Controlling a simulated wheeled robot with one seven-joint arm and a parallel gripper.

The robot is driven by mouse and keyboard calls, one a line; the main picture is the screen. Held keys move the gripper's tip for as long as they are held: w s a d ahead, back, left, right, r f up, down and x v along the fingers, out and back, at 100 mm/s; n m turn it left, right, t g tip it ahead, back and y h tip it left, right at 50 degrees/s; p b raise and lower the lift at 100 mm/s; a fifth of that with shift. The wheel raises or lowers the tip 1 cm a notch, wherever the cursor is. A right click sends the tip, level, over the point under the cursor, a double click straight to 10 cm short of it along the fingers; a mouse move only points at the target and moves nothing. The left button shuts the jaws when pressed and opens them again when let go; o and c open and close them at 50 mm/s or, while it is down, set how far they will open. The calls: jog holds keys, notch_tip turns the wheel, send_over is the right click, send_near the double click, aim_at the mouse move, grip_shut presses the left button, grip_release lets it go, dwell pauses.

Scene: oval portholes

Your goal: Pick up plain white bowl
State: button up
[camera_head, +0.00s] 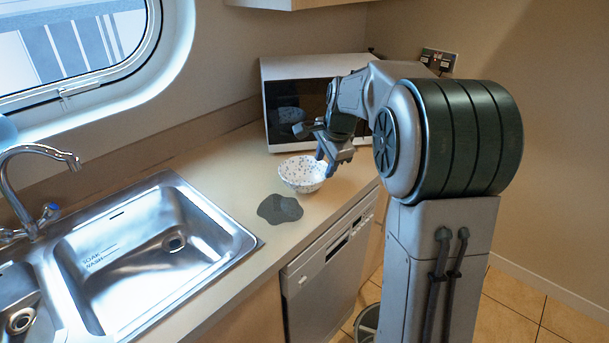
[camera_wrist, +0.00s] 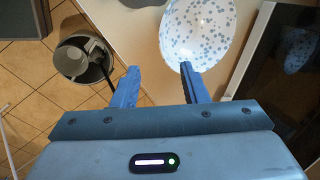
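A white bowl (camera_head: 303,173) with blue-grey speckles stands upright on the counter, in front of the microwave; I see no plain white bowl. My gripper (camera_head: 324,148) is above the bowl's right side, close to its rim in the head view. In the wrist view the speckled bowl (camera_wrist: 208,32) is at the top, beyond the right fingertip. There my gripper (camera_wrist: 158,80) is open, its two fingers apart with nothing between them. The right fingertip overlaps the bowl's near rim; I cannot tell whether it touches.
A microwave (camera_head: 291,112) stands behind the bowl. A dark grey flat piece (camera_head: 280,209) lies on the counter in front of it. A steel sink (camera_head: 150,250) with a tap (camera_head: 38,165) is to the left. A bin (camera_head: 367,323) stands on the floor past the counter edge.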

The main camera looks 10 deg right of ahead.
aim_at(314, 183)
jog(key=x, duration=0.5)
jog(key=shift+w+f, duration=0.15)
jog(key=shift+f, duration=0.15)
jog(key=x, duration=0.1)
jog(key=p+x, duration=0.1)
jog(key=x, duration=0.2)
jog(key=shift+w+a+f, duration=0.1)
jog(key=shift+w+a, duration=0.25)
jog(key=shift+a, duration=0.05)
jog(key=shift+w+f, duration=0.2)
jog(key=shift+f, duration=0.3)
grip_shut()
